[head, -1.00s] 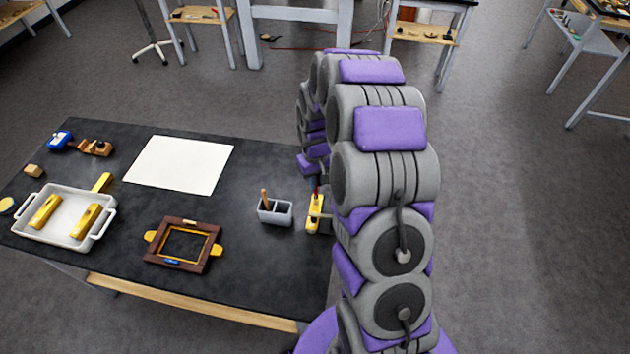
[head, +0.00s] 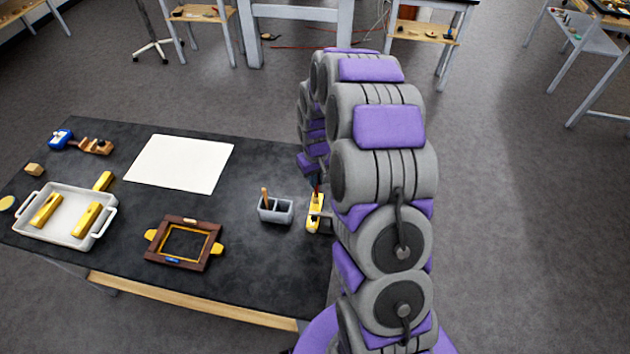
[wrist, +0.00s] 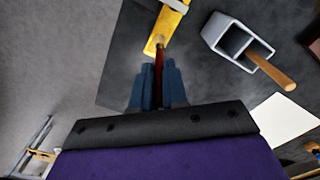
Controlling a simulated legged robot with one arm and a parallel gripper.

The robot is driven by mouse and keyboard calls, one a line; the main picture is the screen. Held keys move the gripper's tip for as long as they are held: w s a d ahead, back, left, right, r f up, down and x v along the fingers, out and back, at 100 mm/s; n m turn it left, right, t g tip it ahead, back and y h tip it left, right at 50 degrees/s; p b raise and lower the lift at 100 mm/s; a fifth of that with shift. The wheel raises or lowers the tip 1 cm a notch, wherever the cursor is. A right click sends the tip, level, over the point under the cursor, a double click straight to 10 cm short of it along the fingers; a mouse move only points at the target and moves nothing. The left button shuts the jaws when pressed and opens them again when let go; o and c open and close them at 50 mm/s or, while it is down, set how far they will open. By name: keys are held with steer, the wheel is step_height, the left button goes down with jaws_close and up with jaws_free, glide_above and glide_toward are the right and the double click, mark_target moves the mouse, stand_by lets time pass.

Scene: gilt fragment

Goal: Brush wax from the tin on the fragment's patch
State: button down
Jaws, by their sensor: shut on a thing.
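My gripper (wrist: 153,78) has blue fingers and is shut on a slim dark red handle (wrist: 159,60), likely the brush. Its far end is at the yellow-gold piece (wrist: 160,32), likely the fragment, though the tip and any contact are not clear. In the head view, this gold piece (head: 314,222) lies by the table's right edge, with a pale band across it, partly behind my arm. The patch cannot be made out. A small round yellow thing (head: 6,203) at the far left may be the tin; I cannot tell.
A grey two-part holder (head: 276,214) with a wooden handle stands just left of the gold piece. A dark wooden frame (head: 157,252), a white tray (head: 70,242) with gold bars, and a white sheet (head: 180,163) lie further left. Bare black tabletop lies between them.

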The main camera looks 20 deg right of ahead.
steer(key=shift+r+p, duration=0.85)
steer(key=shift+r, duration=2.15)
steer(key=shift+r+p, duration=0.45)
steer(key=shift+r, duration=1.05)
steer(key=shift+f, duration=0.1)
